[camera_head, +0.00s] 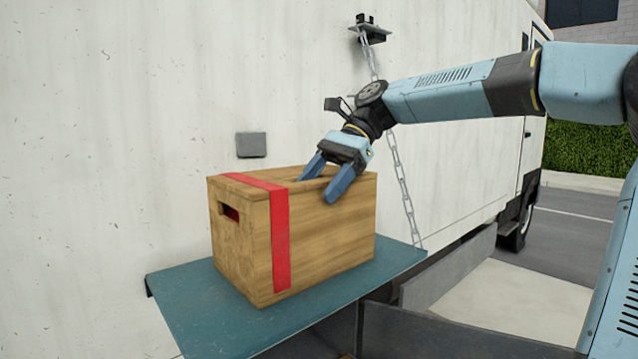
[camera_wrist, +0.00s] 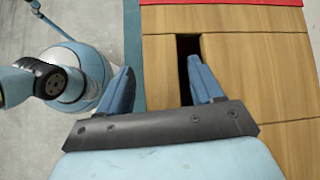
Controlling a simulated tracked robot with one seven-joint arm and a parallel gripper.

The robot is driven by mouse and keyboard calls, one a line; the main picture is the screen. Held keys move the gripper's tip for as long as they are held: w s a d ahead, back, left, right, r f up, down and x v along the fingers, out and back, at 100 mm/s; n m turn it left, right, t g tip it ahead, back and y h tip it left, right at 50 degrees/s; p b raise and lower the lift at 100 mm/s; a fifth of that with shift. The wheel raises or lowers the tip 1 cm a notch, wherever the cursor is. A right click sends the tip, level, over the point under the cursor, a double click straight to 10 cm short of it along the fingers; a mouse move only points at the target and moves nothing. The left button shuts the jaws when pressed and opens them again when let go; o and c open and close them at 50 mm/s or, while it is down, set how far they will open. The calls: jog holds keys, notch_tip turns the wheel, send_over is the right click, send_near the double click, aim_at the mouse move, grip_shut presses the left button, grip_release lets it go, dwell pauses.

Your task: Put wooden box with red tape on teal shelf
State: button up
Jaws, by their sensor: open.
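The wooden box (camera_head: 325,236) with a red tape band (camera_head: 281,240) stands upright on the teal shelf (camera_head: 205,307) in the head view. It has a dark handle hole in its left end. My gripper (camera_head: 325,188) is open at the box's top right edge. In the wrist view the gripper (camera_wrist: 163,78) has one finger over the slot in the box top (camera_wrist: 235,60) and the other outside the box's side. The red tape (camera_wrist: 220,3) shows at the top edge there, and a strip of the teal shelf (camera_wrist: 133,50) shows beside the box.
The shelf is fixed against a white truck wall (camera_head: 110,120). A chain (camera_head: 400,180) runs from a wall bracket (camera_head: 370,30) to the shelf's right end. Grey panels (camera_head: 450,265) stand right of the shelf. Bare shelf shows left and in front of the box.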

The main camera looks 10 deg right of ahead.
jog(key=v, duration=1.2)
jog(key=shift+r, duration=0.1)
jog(key=shift+w, duration=0.1)
dwell(1.2)
